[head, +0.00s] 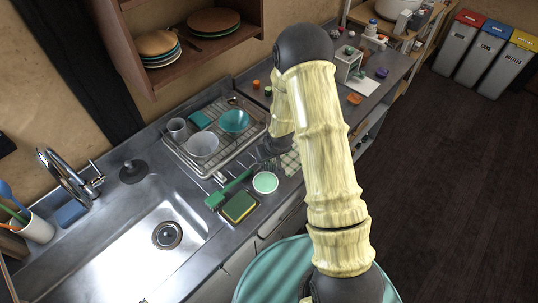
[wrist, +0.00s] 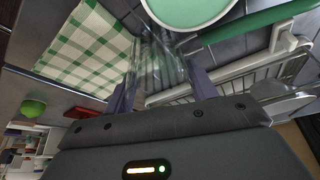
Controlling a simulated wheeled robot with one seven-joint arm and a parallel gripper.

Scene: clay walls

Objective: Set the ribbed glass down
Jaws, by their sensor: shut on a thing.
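The ribbed glass (wrist: 158,62) is clear and see-through. In the wrist view it stands between the two fingers of my gripper (wrist: 162,94), which is shut on it. In the head view my gripper (head: 270,148) is small and dark beside the dish rack, partly behind my arm, and I cannot make out the glass there. A green-and-white checked cloth (wrist: 85,45) lies close to the glass; it also shows in the head view (head: 291,163). I cannot tell whether the glass touches the counter.
A mint-green round dish (head: 265,182), a green brush (head: 228,189) and a sponge (head: 239,207) lie near my gripper. The dish rack (head: 218,106) holds a teal bowl (head: 234,121), a pale bowl (head: 202,145) and a cup (head: 178,129). The sink (head: 130,255) is at lower left.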

